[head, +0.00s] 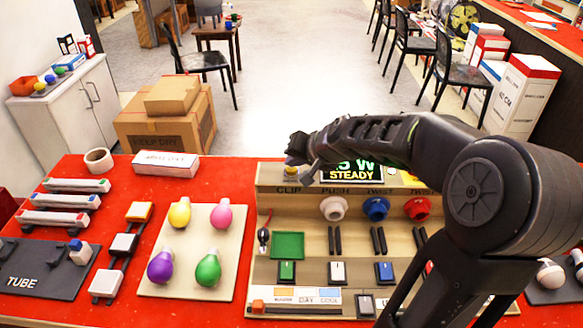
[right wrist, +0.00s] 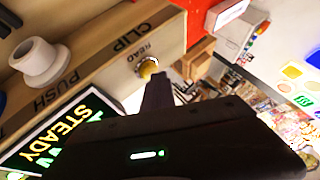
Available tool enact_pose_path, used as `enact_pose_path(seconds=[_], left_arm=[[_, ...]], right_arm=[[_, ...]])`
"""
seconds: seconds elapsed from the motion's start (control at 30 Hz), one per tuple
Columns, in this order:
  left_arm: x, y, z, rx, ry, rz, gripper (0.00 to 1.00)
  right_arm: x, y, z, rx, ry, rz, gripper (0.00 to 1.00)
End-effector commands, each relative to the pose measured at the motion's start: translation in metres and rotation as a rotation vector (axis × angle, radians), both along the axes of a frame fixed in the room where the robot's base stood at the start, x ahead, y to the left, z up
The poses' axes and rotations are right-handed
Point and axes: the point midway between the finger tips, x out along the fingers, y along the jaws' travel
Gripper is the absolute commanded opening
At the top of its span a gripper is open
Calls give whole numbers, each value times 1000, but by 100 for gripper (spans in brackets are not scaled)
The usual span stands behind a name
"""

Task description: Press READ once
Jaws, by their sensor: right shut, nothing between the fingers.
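The READ button (right wrist: 148,66) is a small yellow knob on the wooden test panel (right wrist: 100,72), beside the printed word READ. In the head view the button (head: 291,170) sits at the panel's upper left, above the CLIP label, partly hidden by my right gripper (head: 299,150). That gripper is shut and empty. In the right wrist view its dark fingertips (right wrist: 158,78) are right at the button; I cannot tell whether they touch it. The display (head: 352,172) reads STEADY below a partly covered "5 W" figure. My left gripper is not in view.
PUSH and TWIST sockets (head: 333,207) line the panel. Colored bulbs (head: 208,268) lie on a beige board to the left, with tubes (head: 67,201) and a tape roll (head: 98,160) beyond. My right arm covers the panel's right part.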

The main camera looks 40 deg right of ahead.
Motion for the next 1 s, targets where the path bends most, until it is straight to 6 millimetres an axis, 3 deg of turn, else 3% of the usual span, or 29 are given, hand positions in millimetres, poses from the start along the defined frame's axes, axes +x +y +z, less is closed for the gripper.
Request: enact_pose_path(seconds=[0.43, 1.0], left_arm=[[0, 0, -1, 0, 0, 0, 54], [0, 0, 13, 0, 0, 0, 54]], right_arm=[[0, 0, -2, 1, 1, 1, 0], [0, 0, 15, 1, 1, 0, 0]])
